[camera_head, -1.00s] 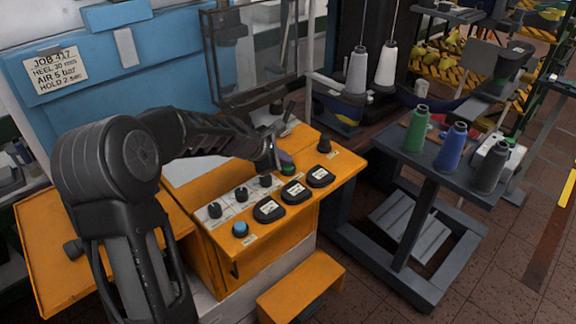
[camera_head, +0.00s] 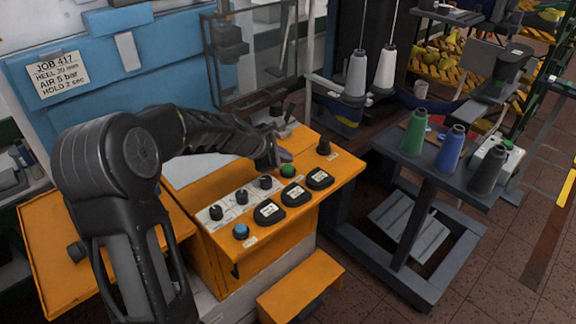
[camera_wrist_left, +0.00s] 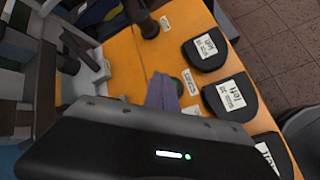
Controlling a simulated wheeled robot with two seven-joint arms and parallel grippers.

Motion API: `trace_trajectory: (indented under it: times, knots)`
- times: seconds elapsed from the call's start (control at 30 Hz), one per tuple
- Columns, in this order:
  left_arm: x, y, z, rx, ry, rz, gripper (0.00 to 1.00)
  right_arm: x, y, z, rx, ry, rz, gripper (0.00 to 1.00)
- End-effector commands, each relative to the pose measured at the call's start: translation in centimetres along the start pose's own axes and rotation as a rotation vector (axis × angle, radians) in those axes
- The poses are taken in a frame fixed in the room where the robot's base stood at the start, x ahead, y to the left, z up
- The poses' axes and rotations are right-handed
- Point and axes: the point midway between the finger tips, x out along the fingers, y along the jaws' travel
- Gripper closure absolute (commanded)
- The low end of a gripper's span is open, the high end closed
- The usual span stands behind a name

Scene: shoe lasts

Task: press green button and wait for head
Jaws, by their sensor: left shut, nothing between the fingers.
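The green button (camera_head: 288,171) sits on the orange control panel (camera_head: 340,171), right of a row of black knobs. It is partly visible in the left wrist view (camera_wrist_left: 178,86), beside my purple fingertips. My left gripper (camera_head: 284,157) is shut and empty, its tips just behind and above the button; they look apart from it in the head view. The dark machine head (camera_head: 230,42) is behind a framed clear guard at the back. My right gripper is in neither view.
Black labelled pads (camera_head: 320,179) and a blue button (camera_head: 240,231) lie along the panel front. A black lever knob (camera_head: 323,146) stands at the right. A grey cart (camera_head: 420,165) with thread cones is further right.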

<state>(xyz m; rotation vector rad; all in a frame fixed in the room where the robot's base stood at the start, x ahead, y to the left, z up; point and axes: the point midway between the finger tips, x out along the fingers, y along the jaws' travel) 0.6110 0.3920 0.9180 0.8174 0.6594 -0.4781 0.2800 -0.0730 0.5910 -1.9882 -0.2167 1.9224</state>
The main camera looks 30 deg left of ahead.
Motion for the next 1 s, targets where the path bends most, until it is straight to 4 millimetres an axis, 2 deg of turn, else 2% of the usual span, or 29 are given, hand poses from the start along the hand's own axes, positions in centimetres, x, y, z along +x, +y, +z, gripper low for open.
trace_trajectory:
  times: [0.27,0.7,1.0]
  knots:
    - [-0.4,0.3,0.3,0.000,0.000,0.001,1.00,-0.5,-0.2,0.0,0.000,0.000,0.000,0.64]
    - [-3.3,2.4,2.4,0.000,0.000,0.000,1.00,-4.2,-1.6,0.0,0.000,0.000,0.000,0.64]
    - [-3.5,2.5,2.5,0.000,0.000,0.000,1.00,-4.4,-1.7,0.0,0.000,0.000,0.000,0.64]
